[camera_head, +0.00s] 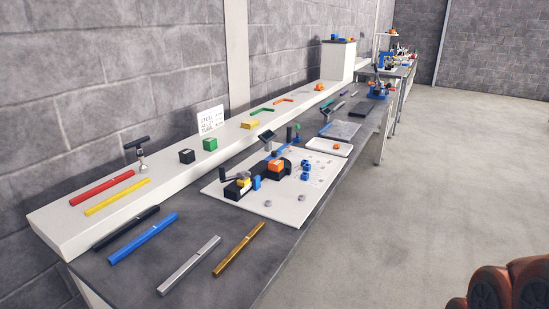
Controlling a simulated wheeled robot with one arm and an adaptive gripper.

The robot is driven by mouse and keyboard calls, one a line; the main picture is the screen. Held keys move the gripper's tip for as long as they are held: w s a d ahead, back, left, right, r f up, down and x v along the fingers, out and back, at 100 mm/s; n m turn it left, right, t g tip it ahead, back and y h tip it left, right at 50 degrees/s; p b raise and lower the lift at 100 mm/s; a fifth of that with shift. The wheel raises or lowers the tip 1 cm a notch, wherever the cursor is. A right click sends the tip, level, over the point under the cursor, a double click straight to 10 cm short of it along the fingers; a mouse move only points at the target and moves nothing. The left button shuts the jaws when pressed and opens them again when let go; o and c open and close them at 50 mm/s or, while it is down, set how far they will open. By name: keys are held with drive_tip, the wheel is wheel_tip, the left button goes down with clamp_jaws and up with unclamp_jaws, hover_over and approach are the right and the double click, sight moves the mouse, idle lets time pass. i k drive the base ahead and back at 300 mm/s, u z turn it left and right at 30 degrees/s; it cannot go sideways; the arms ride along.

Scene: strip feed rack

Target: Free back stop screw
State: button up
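A white board (291,208) lies on the grey bench and carries a small fixture. The fixture has a black base (233,190) at its left end, a blue part (256,183) beside it and an orange block (276,166) on a dark curved body. A dark lever-like part stands up at its left end. The back stop screw is too small to tell apart from the other fixture parts. My gripper is not in view.
Blue blocks (305,170) and small grey pieces sit on the board. Blue (143,238), silver (189,265) and gold (239,248) bars lie in front. A white shelf (57,227) with bars and blocks runs along the wall. The floor (430,190) at right is clear.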

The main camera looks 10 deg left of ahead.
sight(242, 176)
drive_tip(key=u, duration=0.1)
drive_tip(key=i, duration=0.6)
drive_tip(key=u, duration=0.9)
drive_tip(key=i, duration=0.55)
drive_tip(key=u, duration=0.65)
